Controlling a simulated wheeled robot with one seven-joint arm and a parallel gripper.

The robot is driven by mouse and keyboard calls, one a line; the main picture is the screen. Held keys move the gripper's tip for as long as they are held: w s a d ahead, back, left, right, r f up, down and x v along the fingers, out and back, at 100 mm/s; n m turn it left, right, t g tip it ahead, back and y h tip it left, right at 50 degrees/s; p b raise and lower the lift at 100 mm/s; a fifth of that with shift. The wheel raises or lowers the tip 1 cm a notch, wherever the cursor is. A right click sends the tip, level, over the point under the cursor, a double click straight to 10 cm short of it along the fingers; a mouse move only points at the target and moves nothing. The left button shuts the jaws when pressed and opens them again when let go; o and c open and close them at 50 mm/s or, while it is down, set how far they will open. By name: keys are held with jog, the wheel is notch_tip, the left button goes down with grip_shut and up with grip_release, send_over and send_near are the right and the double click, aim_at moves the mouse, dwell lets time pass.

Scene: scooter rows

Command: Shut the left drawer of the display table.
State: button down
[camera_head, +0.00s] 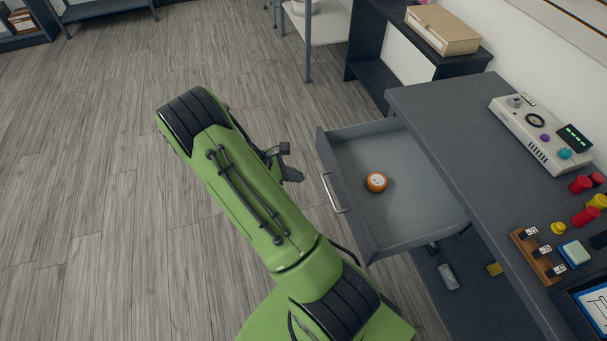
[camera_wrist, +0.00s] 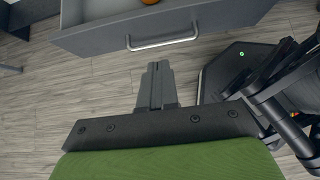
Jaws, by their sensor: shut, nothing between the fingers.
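The left drawer (camera_head: 400,222) of the dark grey display table (camera_head: 432,98) is pulled far out. Its silver bar handle (camera_head: 334,193) is on the front panel, and it also shows in the wrist view (camera_wrist: 162,42). An orange and white round object (camera_head: 376,182) lies inside the drawer. My gripper (camera_head: 290,163) is just left of the drawer front, apart from it, partly hidden behind my green arm. In the wrist view my gripper's fingers (camera_wrist: 157,72) are together and empty, pointing toward the drawer front below the handle.
The table top holds a beige control box (camera_head: 540,134), a wooden block with number tags (camera_head: 537,256) and red and yellow buttons. Small items lie on the shelf below. A dark shelf unit with a tan box (camera_head: 443,30) stands behind. The wooden floor (camera_head: 80,180) at left is clear.

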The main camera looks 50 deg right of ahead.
jog(key=b, duration=0.4)
send_near(341, 183)
jog(key=x, duration=0.3)
jog(key=f+x, duration=0.1)
jog(key=x, duration=0.1)
jog(key=shift+w+a+f, duration=0.1)
jog(key=shift+w+f, duration=0.05)
jog(key=shift+f, duration=0.05)
jog(key=shift+s+d+r, duration=0.15)
jog(key=shift+s+d, duration=0.1)
jog(key=shift+d, duration=0.15)
